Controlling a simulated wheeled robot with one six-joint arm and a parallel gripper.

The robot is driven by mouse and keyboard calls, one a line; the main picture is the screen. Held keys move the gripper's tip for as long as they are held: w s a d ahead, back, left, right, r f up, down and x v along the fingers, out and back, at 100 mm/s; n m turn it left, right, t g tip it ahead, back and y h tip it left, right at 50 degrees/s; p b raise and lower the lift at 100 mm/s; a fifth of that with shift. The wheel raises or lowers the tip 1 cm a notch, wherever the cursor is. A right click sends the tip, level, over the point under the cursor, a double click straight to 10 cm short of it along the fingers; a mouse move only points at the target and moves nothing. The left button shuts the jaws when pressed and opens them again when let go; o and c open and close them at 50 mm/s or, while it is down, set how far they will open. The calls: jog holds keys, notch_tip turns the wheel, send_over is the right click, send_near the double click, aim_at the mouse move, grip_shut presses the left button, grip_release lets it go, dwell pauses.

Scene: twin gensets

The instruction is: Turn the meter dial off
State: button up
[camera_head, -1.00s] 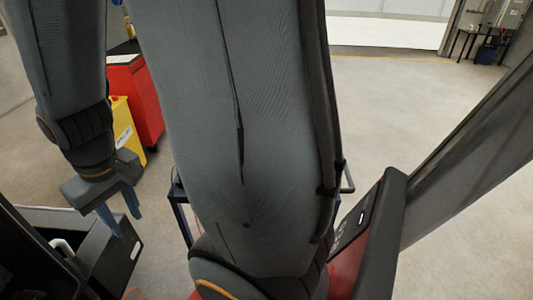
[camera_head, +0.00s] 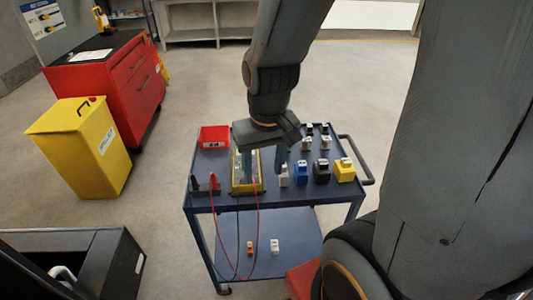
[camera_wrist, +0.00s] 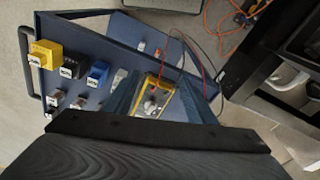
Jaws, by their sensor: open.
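A yellow-edged meter (camera_head: 236,184) lies on the top shelf of a blue cart (camera_head: 225,208), with red and dark leads running from it. My gripper (camera_head: 263,166) is open above the meter and hides part of it in the head view. In the wrist view the meter (camera_wrist: 163,83) lies between my two spread blue fingers (camera_wrist: 158,92). A pale dial (camera_wrist: 150,106) shows on its face, but its setting is too small to read. I cannot tell whether a finger touches the meter.
A red bin (camera_head: 213,137) and several blocks, among them a blue one (camera_head: 321,172) and a yellow one (camera_head: 345,171), stand around the meter on the cart. A yellow box (camera_head: 85,150) and red cabinet (camera_head: 115,80) stand left. Open floor lies behind the cart.

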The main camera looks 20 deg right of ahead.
jog(key=w+d+f+m+y+b, duration=0.1)
jog(key=w+d+f+m+y, duration=0.1)
jog(key=w+m, duration=0.75)
jog(key=w+d+f+m+y+b, duration=0.1)
jog(key=w+d+f+m+y, duration=0.15)
jog(key=w+m, duration=0.7)
jog(key=a+f, duration=0.1)
jog(key=f, duration=0.1)
jog(key=s+a+f+m, duration=0.1)
jog(key=f, duration=0.1)
jog(key=a+f+m, duration=0.1)
jog(key=f, duration=0.2)
jog(key=shift+s+p, duration=0.4)
jog(key=c, duration=1.1)
